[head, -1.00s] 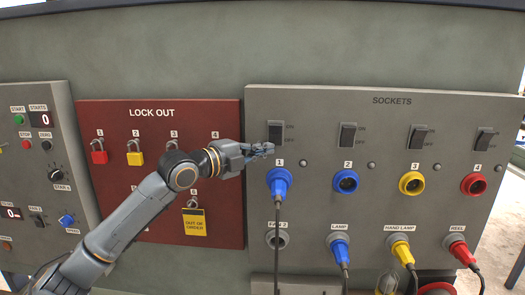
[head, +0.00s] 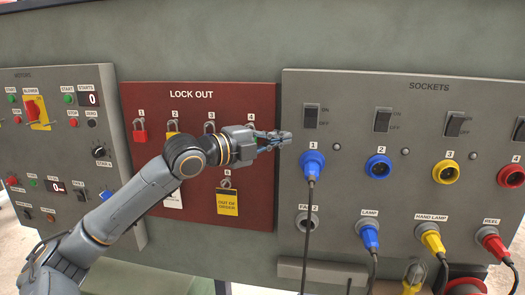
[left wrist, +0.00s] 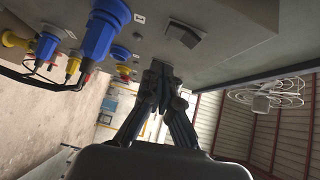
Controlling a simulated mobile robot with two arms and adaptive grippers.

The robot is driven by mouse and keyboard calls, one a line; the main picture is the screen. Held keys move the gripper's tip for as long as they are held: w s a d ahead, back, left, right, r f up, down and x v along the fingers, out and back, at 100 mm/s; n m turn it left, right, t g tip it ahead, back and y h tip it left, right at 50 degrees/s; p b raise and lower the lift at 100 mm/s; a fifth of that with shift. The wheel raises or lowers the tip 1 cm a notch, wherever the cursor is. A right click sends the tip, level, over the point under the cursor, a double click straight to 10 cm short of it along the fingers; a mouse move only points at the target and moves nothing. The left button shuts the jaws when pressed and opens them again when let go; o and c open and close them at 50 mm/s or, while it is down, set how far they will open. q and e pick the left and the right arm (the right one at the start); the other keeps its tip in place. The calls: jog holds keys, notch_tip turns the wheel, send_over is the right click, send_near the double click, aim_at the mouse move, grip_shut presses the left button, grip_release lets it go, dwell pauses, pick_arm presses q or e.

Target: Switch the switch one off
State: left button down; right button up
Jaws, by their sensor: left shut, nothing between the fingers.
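Switch one (head: 311,117) is a dark rocker marked ON and OFF, at the left of the grey SOCKETS panel (head: 345,90), above socket 1 with its blue plug (head: 313,166). My left gripper (head: 286,138) is shut and empty, left of and a little below the switch, apart from it in the head view. In the left wrist view the closed fingers (left wrist: 160,75) are close to a dark switch (left wrist: 185,33), with a blue plug (left wrist: 103,30) to their left. I cannot tell the rocker's position for certain. My right gripper is not in view.
The red LOCK OUT board (head: 150,95) with several padlocks is behind my left arm. More switches, such as switch two (head: 383,120), and sockets line the panel to the right. Cables hang below the plugs.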

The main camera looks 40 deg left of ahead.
pick_arm(q)
jog(key=b+v, duration=0.1)
jog(key=v, duration=0.3)
jog(key=shift+s+b, duration=0.35)
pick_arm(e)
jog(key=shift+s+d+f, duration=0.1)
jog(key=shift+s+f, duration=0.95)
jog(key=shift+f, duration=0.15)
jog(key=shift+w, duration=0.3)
